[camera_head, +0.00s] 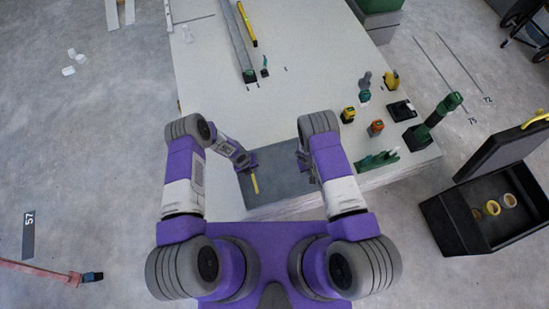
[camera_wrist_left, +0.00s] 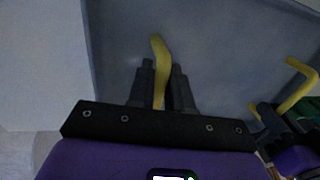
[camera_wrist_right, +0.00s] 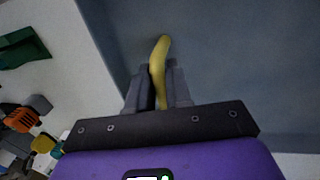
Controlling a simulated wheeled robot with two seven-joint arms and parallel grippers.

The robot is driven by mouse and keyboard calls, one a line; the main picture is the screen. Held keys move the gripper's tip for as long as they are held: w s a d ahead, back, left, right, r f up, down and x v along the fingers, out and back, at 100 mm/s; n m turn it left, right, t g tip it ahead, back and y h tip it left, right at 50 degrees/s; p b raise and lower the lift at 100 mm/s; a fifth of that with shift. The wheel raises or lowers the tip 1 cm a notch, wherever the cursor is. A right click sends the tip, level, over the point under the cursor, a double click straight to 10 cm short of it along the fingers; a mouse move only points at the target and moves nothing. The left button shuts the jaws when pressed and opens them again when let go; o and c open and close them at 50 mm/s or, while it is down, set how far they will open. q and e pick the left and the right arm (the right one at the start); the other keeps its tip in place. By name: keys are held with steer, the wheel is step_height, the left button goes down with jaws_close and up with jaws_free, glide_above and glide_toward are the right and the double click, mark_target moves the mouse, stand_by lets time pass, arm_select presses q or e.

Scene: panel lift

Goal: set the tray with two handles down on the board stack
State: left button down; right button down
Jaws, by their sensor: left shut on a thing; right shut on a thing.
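The grey tray (camera_head: 280,188) is over the near end of the pale board stack (camera_head: 240,118). It also shows in the left wrist view (camera_wrist_left: 215,50) and the right wrist view (camera_wrist_right: 240,60). My left gripper (camera_head: 250,168) is shut on one yellow handle (camera_wrist_left: 158,55). My right gripper (camera_wrist_right: 158,85) is shut on the other yellow handle (camera_wrist_right: 160,55); in the head view my right arm mostly hides it. The tray looks about level. I cannot tell whether its underside touches the boards or hangs just above.
Right of the tray on the stack are a green clamp-like tool (camera_head: 378,160), an orange-topped tool (camera_head: 375,128), a yellow-black tool (camera_head: 348,114) and a tall green tool (camera_head: 440,112). A long level-like bar (camera_head: 232,40) lies farther back. An open black toolbox (camera_head: 455,225) stands on the floor at right.

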arm_select(q)
steer(key=shift+f+b, duration=0.4)
steer(key=shift+f, duration=0.1)
arm_select(e)
steer(key=shift+f, duration=0.5)
arm_select(q)
steer(key=c, duration=1.5)
jaws_free()
steer(key=shift+f, duration=0.2)
arm_select(e)
steer(key=c, duration=1.5)
jaws_free()
steer(key=shift+f, duration=0.15)
arm_select(q)
steer(key=o, duration=0.5)
steer(key=shift+r, duration=0.15)
steer(key=shift+c, duration=0.2)
arm_select(e)
steer(key=o, duration=0.5)
steer(key=shift+c, duration=0.2)
arm_select(q)
step_height(320, 180, up, 12)
steer(key=a, duration=0.2)
steer(key=shift+s, duration=0.35)
arm_select(e)
step_height(320, 180, up, 12)
steer(key=a, duration=0.2)
steer(key=shift+s+a, duration=0.15)
steer(key=shift+s, duration=0.2)
